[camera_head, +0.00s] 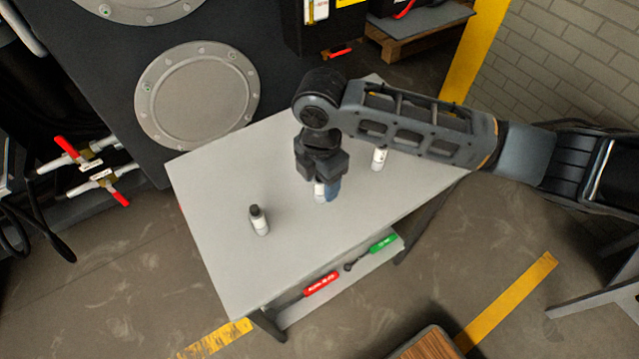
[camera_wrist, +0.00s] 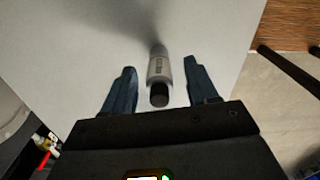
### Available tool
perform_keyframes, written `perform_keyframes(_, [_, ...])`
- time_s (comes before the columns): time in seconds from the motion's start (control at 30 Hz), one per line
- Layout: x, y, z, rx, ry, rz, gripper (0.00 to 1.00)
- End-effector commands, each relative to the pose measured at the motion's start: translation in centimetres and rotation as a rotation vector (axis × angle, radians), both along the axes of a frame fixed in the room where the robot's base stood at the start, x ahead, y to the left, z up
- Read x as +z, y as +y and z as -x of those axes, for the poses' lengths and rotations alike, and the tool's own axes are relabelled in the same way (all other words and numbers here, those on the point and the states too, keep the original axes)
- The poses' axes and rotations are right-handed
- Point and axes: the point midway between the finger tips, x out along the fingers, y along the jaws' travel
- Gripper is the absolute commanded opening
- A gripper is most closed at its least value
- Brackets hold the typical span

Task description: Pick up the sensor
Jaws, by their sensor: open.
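The sensor (camera_wrist: 159,68) is a small white cylinder with a dark cap, standing on the grey table. In the wrist view it lies between the two blue fingers of my gripper (camera_wrist: 160,85), with a gap on each side. My gripper (camera_head: 326,190) is open and above the table in the head view, with the white sensor (camera_head: 319,192) partly hidden behind a finger. Two similar white cylinders stand on the table: one with a dark cap (camera_head: 259,220) at the left, and one (camera_head: 379,158) at the right, partly hidden by my arm.
The grey table top (camera_head: 225,185) is otherwise clear. A lower shelf holds a red-handled tool (camera_head: 321,284) and a green-handled tool (camera_head: 383,243). A dark machine panel with a round cover (camera_head: 197,97) stands behind the table. A wooden-topped item (camera_head: 428,345) is at the front.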

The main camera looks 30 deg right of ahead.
Motion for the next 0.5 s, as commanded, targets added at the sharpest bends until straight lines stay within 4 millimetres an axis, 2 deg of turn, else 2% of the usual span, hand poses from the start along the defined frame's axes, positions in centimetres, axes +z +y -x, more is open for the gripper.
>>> perform_keyframes(0.17, [-1.6,0.0,-0.1,-0.002,-0.001,0.001,0.58])
perform_keyframes(0.4, [-1.7,0.0,-0.1,-0.001,-0.001,0.000,0.58])
perform_keyframes(0.5, [-1.7,0.0,-0.1,-0.001,-0.001,0.000,0.49])
